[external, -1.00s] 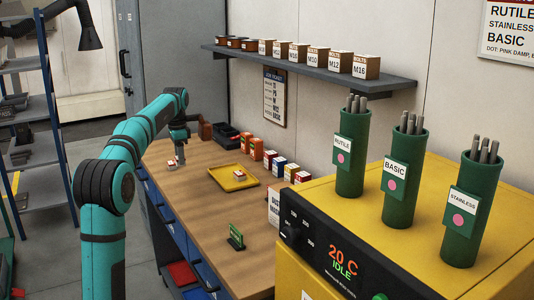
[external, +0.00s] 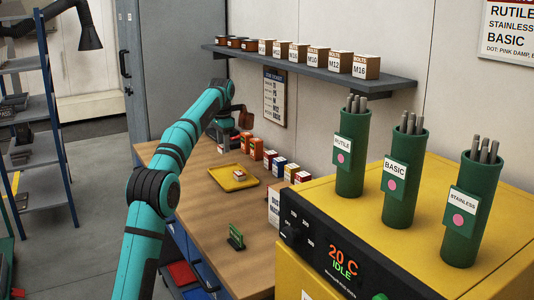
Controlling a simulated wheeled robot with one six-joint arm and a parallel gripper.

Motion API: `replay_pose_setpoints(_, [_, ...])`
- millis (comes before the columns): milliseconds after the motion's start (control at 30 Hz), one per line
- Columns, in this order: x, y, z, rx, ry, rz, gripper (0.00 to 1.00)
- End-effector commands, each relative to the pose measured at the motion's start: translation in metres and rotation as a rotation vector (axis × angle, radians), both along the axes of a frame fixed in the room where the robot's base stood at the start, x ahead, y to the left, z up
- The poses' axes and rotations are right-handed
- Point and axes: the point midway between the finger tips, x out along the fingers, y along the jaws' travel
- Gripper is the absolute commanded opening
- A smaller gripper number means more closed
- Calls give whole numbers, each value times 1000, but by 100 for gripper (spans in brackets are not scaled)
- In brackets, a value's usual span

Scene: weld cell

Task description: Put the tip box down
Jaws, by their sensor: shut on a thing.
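My gripper (external: 226,142) is at the back of the wooden bench, left of the row of small boxes. It is shut on a small, pale box, probably the tip box (external: 224,149), which is tiny and partly hidden at this distance. I cannot tell whether the box touches the bench or a tray there. A similar white and red box (external: 239,175) lies in the yellow tray (external: 250,184), nearer the camera and apart from my gripper.
Several coloured boxes (external: 256,149) stand along the wall, close to the right of my gripper. A shelf (external: 310,70) with labelled boxes juts out above. A small green stand (external: 236,238) is on the front bench. The bench's left part (external: 195,170) is clear.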

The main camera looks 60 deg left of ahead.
Motion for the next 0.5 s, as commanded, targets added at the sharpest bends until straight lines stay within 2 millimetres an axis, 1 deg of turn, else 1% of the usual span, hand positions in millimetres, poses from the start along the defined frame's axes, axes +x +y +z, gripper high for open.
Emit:
replay_pose_setpoints(133, [2, -1, -16, -2, 2, 2, 17])
replay_pose_setpoints(300, [2, -1, -44, -2, 1, 1, 17])
replay_pose_setpoints(400, [2, -1, -54, -1, 1, 1, 17])
replay_pose_setpoints(500, [2, 0, -59, 0, -1, 1, 17])
